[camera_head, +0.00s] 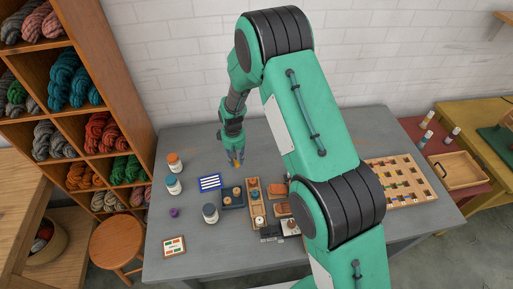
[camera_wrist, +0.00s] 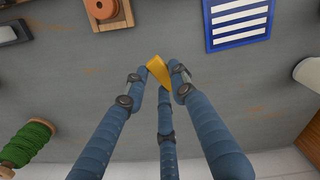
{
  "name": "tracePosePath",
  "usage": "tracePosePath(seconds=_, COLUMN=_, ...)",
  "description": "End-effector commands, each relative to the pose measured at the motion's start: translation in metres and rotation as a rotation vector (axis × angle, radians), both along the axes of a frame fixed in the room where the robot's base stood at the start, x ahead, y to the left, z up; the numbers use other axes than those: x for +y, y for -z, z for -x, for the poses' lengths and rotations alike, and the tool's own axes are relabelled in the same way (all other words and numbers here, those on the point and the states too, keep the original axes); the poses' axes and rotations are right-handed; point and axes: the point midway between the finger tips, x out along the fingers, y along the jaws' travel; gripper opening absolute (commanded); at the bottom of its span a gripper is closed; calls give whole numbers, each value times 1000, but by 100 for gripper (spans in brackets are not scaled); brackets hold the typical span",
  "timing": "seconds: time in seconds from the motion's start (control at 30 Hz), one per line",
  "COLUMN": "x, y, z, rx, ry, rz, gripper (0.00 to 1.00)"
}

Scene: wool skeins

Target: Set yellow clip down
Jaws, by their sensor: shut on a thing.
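My gripper (camera_wrist: 160,85) has several blue fingers, and in the wrist view they are shut on the yellow clip (camera_wrist: 158,71). The clip is a small yellow wedge between the fingertips, partly hidden by them. In the head view my gripper (camera_head: 235,156) points down over the back of the grey table (camera_head: 190,232), just right of the blue-and-white striped card (camera_head: 210,182). I cannot tell whether the clip touches the tabletop. The striped card also shows in the wrist view (camera_wrist: 238,20).
A dark blue tray (camera_head: 233,205) and a wooden tray (camera_head: 251,212) lie in front of my gripper. Jars (camera_head: 173,184) stand at the left, a purple item (camera_head: 174,212) near them. A pegged wooden board (camera_head: 408,182) is at the right. Bare table surrounds the gripper at the back.

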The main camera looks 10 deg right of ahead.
Motion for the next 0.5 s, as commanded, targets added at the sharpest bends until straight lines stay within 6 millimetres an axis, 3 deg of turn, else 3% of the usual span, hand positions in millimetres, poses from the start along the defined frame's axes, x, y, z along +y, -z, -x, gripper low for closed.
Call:
tracePosePath(seconds=0.3, x=-92, y=2, z=3, rx=-1, ry=343, rz=-2, gripper=14)
tracePosePath(seconds=0.5, x=-138, y=1, z=10, rx=0, ry=528, rz=-4, gripper=14)
